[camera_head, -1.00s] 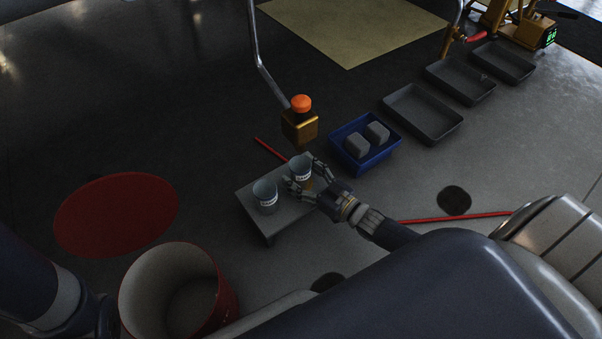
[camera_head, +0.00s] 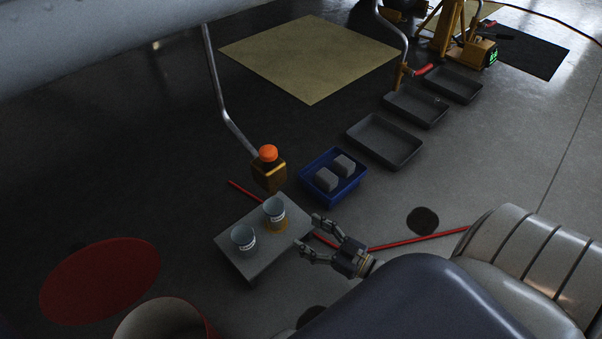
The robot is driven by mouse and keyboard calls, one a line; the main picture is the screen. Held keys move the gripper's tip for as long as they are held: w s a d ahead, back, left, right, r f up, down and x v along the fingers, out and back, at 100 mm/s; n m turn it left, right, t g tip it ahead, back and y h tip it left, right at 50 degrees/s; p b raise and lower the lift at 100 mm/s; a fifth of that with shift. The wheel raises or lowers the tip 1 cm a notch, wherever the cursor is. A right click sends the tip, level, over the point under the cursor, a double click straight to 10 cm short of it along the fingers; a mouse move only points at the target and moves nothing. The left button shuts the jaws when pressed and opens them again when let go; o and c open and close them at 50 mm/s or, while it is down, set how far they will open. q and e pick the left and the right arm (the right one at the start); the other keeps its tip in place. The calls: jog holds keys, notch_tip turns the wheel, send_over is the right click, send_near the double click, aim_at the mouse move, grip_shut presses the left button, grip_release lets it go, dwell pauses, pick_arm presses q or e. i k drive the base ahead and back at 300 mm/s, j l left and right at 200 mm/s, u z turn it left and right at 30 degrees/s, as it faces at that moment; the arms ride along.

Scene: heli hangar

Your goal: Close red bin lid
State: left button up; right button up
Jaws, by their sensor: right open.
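The red bin (camera_head: 211,329) is at the bottom left, cut by the frame edge; its pale round inside (camera_head: 160,322) shows, with its mouth uncovered. My right gripper (camera_head: 306,231) is open and empty at the right edge of a small grey table (camera_head: 252,265), apart from the cups. My left gripper is not in view.
Two cups, the left (camera_head: 243,238) and the right (camera_head: 274,211), stand on the small table.

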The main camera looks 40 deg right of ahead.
aim_at(99, 280)
jog(key=k+l, duration=0.15)
jog(key=k, duration=0.6)
jog(key=k+l, duration=0.15)
jog(key=k, duration=0.6)
